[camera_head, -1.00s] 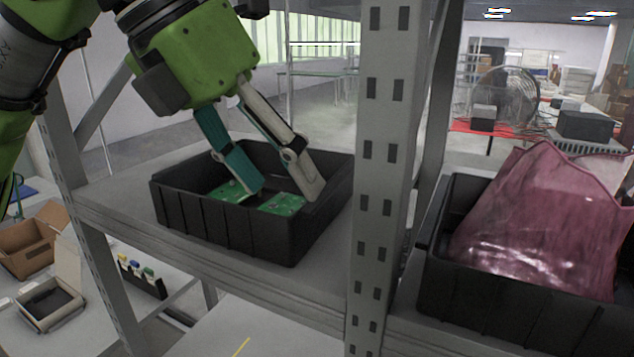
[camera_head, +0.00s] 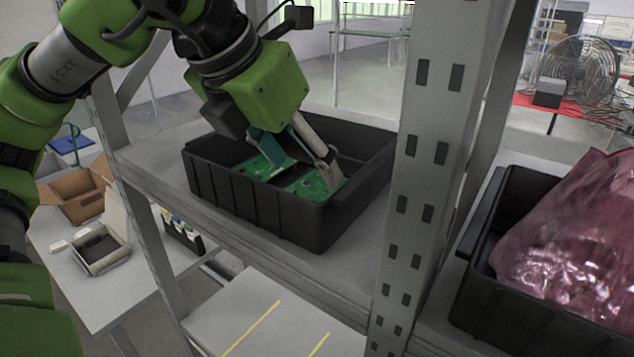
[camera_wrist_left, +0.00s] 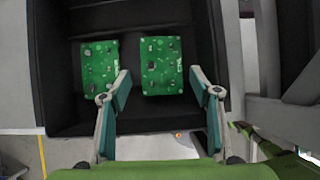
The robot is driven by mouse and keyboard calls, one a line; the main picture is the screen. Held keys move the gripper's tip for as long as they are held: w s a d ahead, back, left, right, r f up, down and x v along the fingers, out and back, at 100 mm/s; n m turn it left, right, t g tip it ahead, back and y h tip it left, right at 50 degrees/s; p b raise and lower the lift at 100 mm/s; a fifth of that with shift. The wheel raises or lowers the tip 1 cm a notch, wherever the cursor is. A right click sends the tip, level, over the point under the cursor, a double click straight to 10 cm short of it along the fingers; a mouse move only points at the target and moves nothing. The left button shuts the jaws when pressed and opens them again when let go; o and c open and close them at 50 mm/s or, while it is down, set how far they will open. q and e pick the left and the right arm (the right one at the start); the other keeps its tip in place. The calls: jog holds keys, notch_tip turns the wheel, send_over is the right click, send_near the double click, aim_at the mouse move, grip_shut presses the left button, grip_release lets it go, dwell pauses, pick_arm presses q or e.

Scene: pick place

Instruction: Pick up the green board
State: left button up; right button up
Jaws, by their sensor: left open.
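Two green boards lie flat and side by side in a black bin (camera_head: 262,213) on the shelf. In the left wrist view one board (camera_wrist_left: 98,68) is on the left and the other board (camera_wrist_left: 161,65) is on the right, between the fingertip lines. In the head view a board (camera_head: 312,186) shows near the bin's front right corner. My left gripper (camera_head: 300,170) is open and reaches down into the bin over the boards. In the left wrist view its fingers (camera_wrist_left: 161,85) are spread and nothing is held between them. My right gripper is not in view.
A grey shelf post (camera_head: 425,150) stands right of the bin. Beyond it is another black bin (camera_head: 490,270) with a pink bag (camera_head: 570,250). Open cardboard boxes (camera_head: 78,190) lie on a lower table at left. The bin walls surround the boards closely.

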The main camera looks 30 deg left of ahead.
aim_at(315, 187)
pick_arm(q)
jog(key=shift+w+d+f+p, duration=0.1)
jog(key=shift+f+p, duration=0.1)
jog(key=shift+p, duration=0.1)
jog(key=p+x, duration=0.2)
jog(key=x, duration=0.1)
jog(key=shift+w+f, duration=0.1)
jog(key=shift+f, duration=0.35)
jog(key=shift+w+f, duration=0.2)
jog(key=shift+f, duration=0.1)
jog(key=c, duration=0.7)
